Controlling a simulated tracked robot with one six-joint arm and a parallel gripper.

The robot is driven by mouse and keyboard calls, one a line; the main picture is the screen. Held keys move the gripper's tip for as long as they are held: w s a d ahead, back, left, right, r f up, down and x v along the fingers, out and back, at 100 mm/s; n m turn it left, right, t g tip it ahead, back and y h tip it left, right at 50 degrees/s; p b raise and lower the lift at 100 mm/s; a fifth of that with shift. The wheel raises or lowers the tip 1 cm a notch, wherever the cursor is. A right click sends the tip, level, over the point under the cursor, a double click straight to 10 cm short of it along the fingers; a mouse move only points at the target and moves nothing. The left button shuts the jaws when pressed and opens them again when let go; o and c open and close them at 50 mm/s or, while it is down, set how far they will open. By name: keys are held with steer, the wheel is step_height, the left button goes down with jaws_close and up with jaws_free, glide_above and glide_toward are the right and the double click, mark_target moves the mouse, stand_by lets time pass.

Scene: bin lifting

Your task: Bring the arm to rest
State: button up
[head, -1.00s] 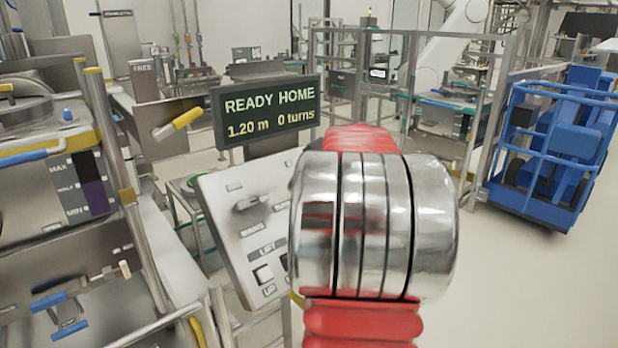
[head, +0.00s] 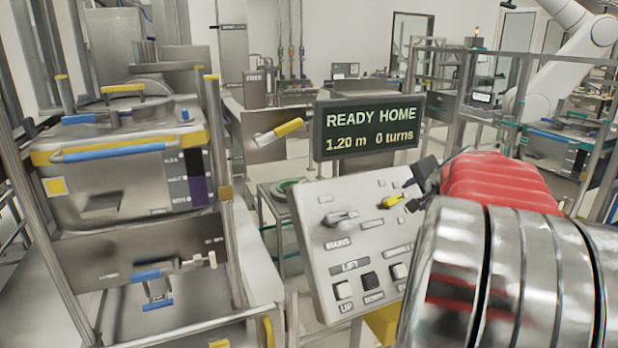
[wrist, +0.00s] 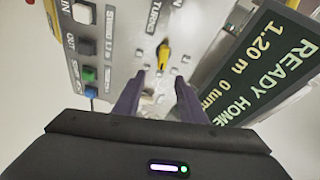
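My gripper (head: 408,194) is at the upper right of a grey control panel (head: 345,235), its dark fingers close to a yellow knob (head: 393,201). In the wrist view my gripper (wrist: 158,84) has its two fingers apart, with nothing seen held between them. The yellow knob (wrist: 163,54) shows beyond the fingertips; whether they touch it I cannot tell. My red and silver arm fills the lower right of the head view. A display (head: 368,128) above the panel reads "READY HOME", "1.20 m" and "0 turns".
A steel bin (head: 125,175) with a yellow rim and blue handles stands in a frame at left. The panel also has a black selector (head: 340,218) and lift buttons (head: 370,280). A yellow-handled lever (head: 288,128) is behind. Metal railings stand at the right.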

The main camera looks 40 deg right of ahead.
steer(key=w+a+f+n+y, duration=0.1)
steer(key=a+n+y, duration=0.15)
steer(key=a, duration=0.75)
steer(key=w+a+f+n+y, duration=0.15)
steer(key=a+n, duration=0.25)
steer(key=a, duration=0.6)
steer(key=w+a+n+y, duration=0.1)
steer(key=a+n, duration=0.2)
steer(key=a, duration=0.7)
steer(key=s+a+f+n+g, duration=0.1)
steer(key=s+a+f+n, duration=0.3)
steer(key=s+a, duration=0.3)
steer(key=s+a+f+n+g+y, duration=0.1)
steer(key=s+a+f+n, duration=0.3)
steer(key=a, duration=0.9)
steer(key=s+n+g, duration=0.1)
steer(key=s+n, duration=0.1)
steer(key=s, duration=0.1)
steer(key=shift+s+a+f+n+g, duration=0.2)
steer(key=shift+s+a+n+g, duration=0.1)
steer(key=shift+s+n, duration=0.1)
